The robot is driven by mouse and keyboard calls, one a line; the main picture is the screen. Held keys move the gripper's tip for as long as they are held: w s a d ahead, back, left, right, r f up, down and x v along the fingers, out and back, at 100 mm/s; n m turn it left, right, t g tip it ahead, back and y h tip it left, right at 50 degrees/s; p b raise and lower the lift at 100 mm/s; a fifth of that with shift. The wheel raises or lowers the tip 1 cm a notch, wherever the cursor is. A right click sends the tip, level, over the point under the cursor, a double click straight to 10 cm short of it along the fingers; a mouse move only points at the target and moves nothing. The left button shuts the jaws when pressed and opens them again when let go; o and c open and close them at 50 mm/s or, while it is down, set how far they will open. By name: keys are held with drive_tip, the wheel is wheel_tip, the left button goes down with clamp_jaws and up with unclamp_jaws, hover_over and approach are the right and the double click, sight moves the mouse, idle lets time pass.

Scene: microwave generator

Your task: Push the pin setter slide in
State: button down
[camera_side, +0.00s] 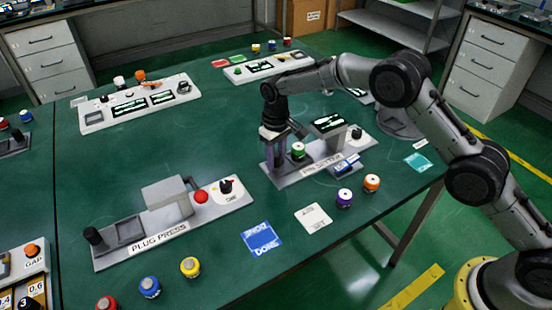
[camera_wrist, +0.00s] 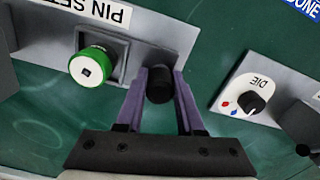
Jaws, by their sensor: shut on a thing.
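The pin setter (camera_side: 341,160) is a grey base with a white label, a raised screen and a dial, on the green table; its label also shows in the wrist view (camera_wrist: 95,12). My gripper (camera_side: 275,163) is at its left end, pointing down. In the wrist view my gripper (camera_wrist: 161,80) has its purple fingers shut on a black knob (camera_wrist: 159,88), which appears to be the slide's handle. A green-ringed piece with a white top (camera_wrist: 92,66) sits in a square holder beside the knob. The slide's body is mostly hidden.
The plug press (camera_side: 160,238) with its red knob and die dial (camera_side: 226,186) stands to the left. Purple (camera_side: 344,197) and orange (camera_side: 371,182) pieces stand in front. A blue card (camera_side: 262,238) and a white card (camera_side: 313,218) lie flat on the table.

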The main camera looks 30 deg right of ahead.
sight(302, 146)
drive_tip(key=shift+d, duration=0.1)
drive_tip(key=d, duration=0.8)
drive_tip(key=shift+d+r, duration=0.1)
drive_tip(key=shift+d, duration=0.25)
drive_tip(key=c, duration=0.5)
unclamp_jaws()
drive_tip(key=shift+c, duration=0.2)
drive_tip(key=shift+a, duration=0.1)
drive_tip(key=shift+r, duration=0.25)
wheel_tip(302, 146, up, 13)
drive_tip(key=shift+r, duration=0.15)
